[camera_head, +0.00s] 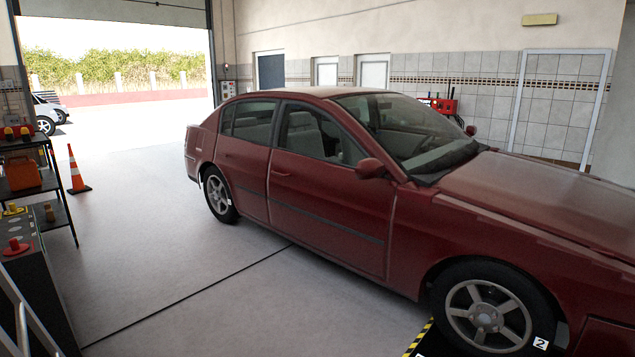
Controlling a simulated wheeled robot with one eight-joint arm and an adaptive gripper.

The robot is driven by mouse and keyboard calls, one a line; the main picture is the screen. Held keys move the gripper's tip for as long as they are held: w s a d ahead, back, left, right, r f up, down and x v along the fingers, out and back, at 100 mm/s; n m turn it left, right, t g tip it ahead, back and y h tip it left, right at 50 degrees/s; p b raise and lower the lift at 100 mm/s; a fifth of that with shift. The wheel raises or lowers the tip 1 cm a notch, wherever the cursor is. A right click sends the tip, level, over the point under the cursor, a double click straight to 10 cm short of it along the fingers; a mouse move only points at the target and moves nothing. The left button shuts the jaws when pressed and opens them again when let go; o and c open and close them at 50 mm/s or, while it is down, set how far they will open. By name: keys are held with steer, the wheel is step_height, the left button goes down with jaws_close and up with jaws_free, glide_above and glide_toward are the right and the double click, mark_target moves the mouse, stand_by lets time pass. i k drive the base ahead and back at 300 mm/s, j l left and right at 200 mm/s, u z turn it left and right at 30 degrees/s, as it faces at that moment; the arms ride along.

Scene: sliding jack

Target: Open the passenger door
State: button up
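A dark red sedan (410,235) stands across the middle and right of the head view, with its front to the right. The front side door (330,205) facing me looks shut and flush with the body. Its handle (281,174) is near the door's rear edge. The rear side door (243,165) also looks shut. A side mirror (370,168) sits at the front of the front door's window. My gripper is not in view.
A black shelf rack (62,214) with tools and an orange case stands at the left, near a traffic cone (76,172). The front wheel (485,315) is by a yellow-black striped edge (420,338). The floor (200,270) beside the car is clear.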

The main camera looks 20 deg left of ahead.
mark_target(343, 212)
steer(key=i+z, duration=0.15)
steer(key=z, duration=5.4)
steer(key=k+u, duration=0.15)
steer(key=k, duration=0.45)
steer(key=k+u, duration=0.15)
steer(key=k, duration=0.5)
steer(key=k+j+u, duration=0.15)
steer(key=k, duration=0.45)
steer(key=k+z, duration=0.2)
steer(key=k, duration=0.45)
steer(key=k+z, duration=0.15)
steer(key=k, duration=0.45)
steer(key=k+l+z, duration=0.2)
steer(key=k, duration=0.45)
steer(key=k+l+z, duration=0.2)
steer(key=k, duration=0.4)
steer(key=k+z, duration=0.1)
steer(key=z, duration=0.7)
steer(key=k+z, duration=0.15)
steer(key=z, duration=0.3)
steer(key=l+z, duration=0.1)
steer(key=z, duration=0.3)
steer(key=k+l+z, duration=0.1)
steer(key=z, duration=0.3)
